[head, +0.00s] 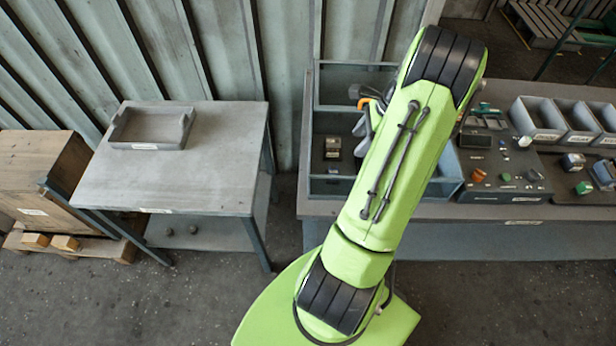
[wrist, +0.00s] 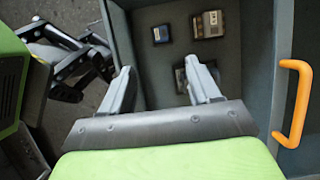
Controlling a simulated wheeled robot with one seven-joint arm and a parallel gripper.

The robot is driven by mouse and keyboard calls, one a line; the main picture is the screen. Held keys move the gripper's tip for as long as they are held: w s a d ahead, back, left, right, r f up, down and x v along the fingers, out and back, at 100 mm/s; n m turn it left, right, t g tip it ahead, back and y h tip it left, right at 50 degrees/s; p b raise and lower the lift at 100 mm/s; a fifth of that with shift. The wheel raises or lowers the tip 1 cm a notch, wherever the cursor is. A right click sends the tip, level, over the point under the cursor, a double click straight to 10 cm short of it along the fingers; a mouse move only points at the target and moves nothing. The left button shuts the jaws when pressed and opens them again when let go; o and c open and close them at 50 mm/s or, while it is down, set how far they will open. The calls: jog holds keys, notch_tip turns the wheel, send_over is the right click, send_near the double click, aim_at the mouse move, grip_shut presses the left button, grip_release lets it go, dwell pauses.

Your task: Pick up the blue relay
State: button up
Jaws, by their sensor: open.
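My gripper (wrist: 160,68) is open and empty in the wrist view, its two fingers spread over a grey-walled bin (wrist: 258,85). A small dark block with a blue face (wrist: 160,34), likely the blue relay, lies on the bin floor beyond the fingertips. A beige and dark block (wrist: 208,24) lies to its right. Another dark block (wrist: 183,78) is partly hidden behind the right finger. In the head view, my arm covers part of the bin (head: 345,73) and most of my gripper; the beige and dark block (head: 333,147) shows left of the arm.
The workbench (head: 440,211) continues right with small parts and grey bins (head: 538,118). A separate table (head: 215,165) at left bears a grey tray (head: 150,127) and is otherwise clear.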

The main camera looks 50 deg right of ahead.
aim_at(334, 170)
jog(key=x, duration=1.5)
jog(key=shift+w+d, duration=0.1)
jog(key=c, duration=0.9)
